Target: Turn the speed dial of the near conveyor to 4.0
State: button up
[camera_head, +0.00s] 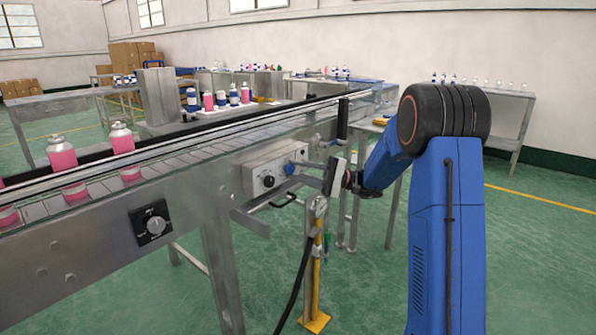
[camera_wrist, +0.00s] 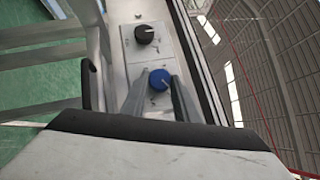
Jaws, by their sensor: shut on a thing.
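The near conveyor (camera_head: 95,240) runs diagonally across the head view. A light grey control box (camera_head: 258,168) on its side carries a black dial (camera_head: 268,181) and a blue knob (camera_head: 289,169). In the wrist view the blue knob (camera_wrist: 159,79) lies between the fingertips of my gripper (camera_wrist: 160,84), and the black dial (camera_wrist: 144,33) is beyond it, clear of the fingers. My gripper (camera_head: 294,168) reaches the box from the right and is shut on the blue knob. The fingers partly hide the knob, and its scale is too small to read.
A black plate with a silver dial (camera_head: 155,225) sits further left on the conveyor frame. Pink cans (camera_head: 61,153) stand on the belt. A yellow post (camera_head: 316,275) with a black cable stands below my gripper. Green floor (camera_head: 380,290) is open at front right.

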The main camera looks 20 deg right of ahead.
jog(key=shift+f+m, duration=0.1)
jog(key=shift+m, duration=0.2)
jog(key=o, duration=1.1)
jog(key=shift+c, duration=0.2)
jog(key=v, duration=1.7)
jog(key=shift+f, duration=0.35)
